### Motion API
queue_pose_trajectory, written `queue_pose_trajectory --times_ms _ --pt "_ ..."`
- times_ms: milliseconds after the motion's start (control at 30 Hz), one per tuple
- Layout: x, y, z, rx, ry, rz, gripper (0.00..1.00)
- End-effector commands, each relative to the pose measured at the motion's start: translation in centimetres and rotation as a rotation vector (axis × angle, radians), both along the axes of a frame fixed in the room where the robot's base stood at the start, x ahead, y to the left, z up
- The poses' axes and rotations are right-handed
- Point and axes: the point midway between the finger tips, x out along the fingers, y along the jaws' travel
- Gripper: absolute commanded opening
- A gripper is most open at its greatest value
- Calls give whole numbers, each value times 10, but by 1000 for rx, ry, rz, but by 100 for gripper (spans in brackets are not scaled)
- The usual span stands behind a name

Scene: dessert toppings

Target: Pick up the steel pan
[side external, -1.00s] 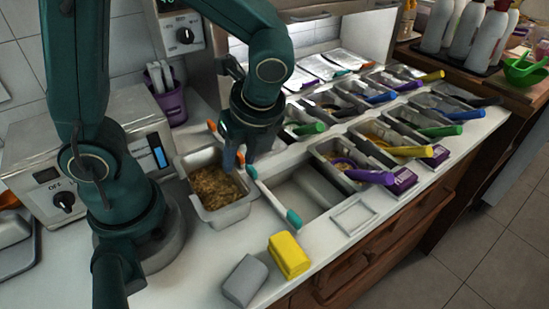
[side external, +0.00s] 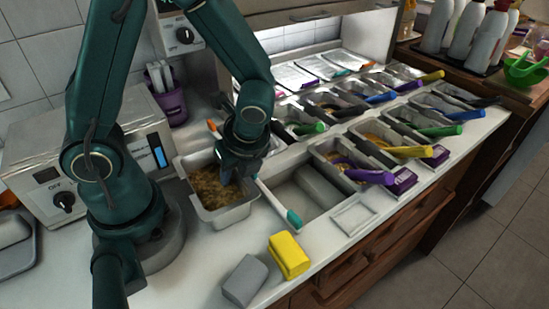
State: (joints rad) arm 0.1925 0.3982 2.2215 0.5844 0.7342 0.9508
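The steel pan (side external: 226,217) stands on the white counter, left of the row of topping bins, and holds a brown crumbly topping (side external: 212,188). My gripper (side external: 231,178) points down over the pan's right rear part, low at its rim. The fingers are partly hidden by the gripper body and small in view, so I cannot tell whether they are open or touch the pan.
An empty bin well (side external: 305,197) with a teal-tipped spatula (side external: 292,216) along its left edge lies right of the pan. Yellow (side external: 289,256) and grey (side external: 245,280) blocks sit in front. A toaster-like machine (side external: 75,165) stands behind left. Several filled bins with coloured handles extend right.

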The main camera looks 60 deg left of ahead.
Motion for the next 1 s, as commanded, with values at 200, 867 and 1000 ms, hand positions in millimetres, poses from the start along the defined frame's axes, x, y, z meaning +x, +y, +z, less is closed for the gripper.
queue_pose_trajectory --times_ms 200,867,1000 --pt "0 0 0 0 0 0 0" --pt "0 0 0 0 0 0 0" --pt "0 0 0 0 0 0 0"
